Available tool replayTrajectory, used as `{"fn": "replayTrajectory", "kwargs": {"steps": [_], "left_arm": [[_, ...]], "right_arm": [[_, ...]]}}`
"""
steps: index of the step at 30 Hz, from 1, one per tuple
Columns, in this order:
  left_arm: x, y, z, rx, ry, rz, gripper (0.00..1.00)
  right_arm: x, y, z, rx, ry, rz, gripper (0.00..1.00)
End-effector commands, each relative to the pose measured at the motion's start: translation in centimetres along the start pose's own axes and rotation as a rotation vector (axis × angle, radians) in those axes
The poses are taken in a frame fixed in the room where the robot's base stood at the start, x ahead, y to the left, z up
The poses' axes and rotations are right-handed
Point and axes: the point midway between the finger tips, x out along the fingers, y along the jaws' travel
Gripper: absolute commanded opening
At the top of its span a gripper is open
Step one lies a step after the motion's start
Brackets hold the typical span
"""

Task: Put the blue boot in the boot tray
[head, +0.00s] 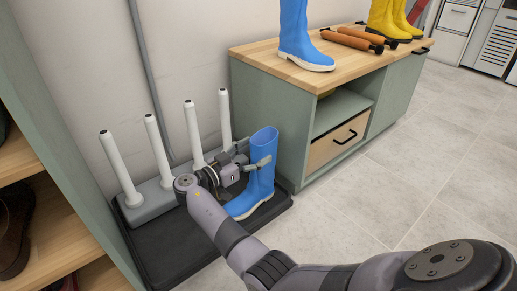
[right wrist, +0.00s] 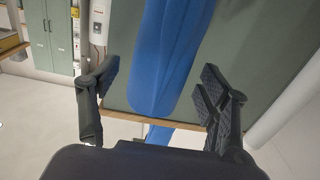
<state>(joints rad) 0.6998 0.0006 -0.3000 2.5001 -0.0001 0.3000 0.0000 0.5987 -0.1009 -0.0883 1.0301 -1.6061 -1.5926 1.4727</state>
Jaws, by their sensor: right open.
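A blue boot (head: 262,183) stands upright on the black boot tray (head: 175,243), near the tray's right end by the cabinet. My right gripper (head: 252,156) is open at the boot's upper shaft, with one finger in front of it. In the right wrist view, the blue boot (right wrist: 165,60) shows between and beyond the spread fingers of my right gripper (right wrist: 160,95), with gaps on both sides. A second blue boot (head: 297,38) stands on the cabinet's wooden top. My left gripper is not in view.
White boot pegs (head: 158,150) rise from a grey base along the tray's wall side. The green cabinet (head: 268,110) stands right of the tray, with yellow boots (head: 385,18) and brown rollers (head: 350,38) on top. A shelf unit (head: 55,235) is at left. Tiled floor is clear at right.

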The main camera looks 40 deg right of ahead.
Motion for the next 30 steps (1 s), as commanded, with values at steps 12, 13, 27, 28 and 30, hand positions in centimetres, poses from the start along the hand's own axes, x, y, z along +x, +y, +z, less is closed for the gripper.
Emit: {"fn": "replayTrajectory", "kwargs": {"steps": [12, 13, 27, 28, 30], "left_arm": [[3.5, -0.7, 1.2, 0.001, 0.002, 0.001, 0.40], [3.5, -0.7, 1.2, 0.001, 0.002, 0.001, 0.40], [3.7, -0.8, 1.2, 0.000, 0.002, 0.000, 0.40], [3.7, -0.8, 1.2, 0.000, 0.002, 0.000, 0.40], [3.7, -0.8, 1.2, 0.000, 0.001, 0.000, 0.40]], "right_arm": [[-8.5, 0.0, -0.3, 0.000, -0.001, -0.001, 0.70], [-8.9, -0.1, -0.3, 0.000, -0.001, -0.002, 0.70], [-9.9, -1.2, -0.6, 0.003, -0.042, -0.043, 0.70], [-9.7, -1.9, -0.9, 0.004, -0.065, -0.071, 0.70], [-9.5, -4.4, -2.2, 0.009, -0.133, -0.173, 0.70]]}}
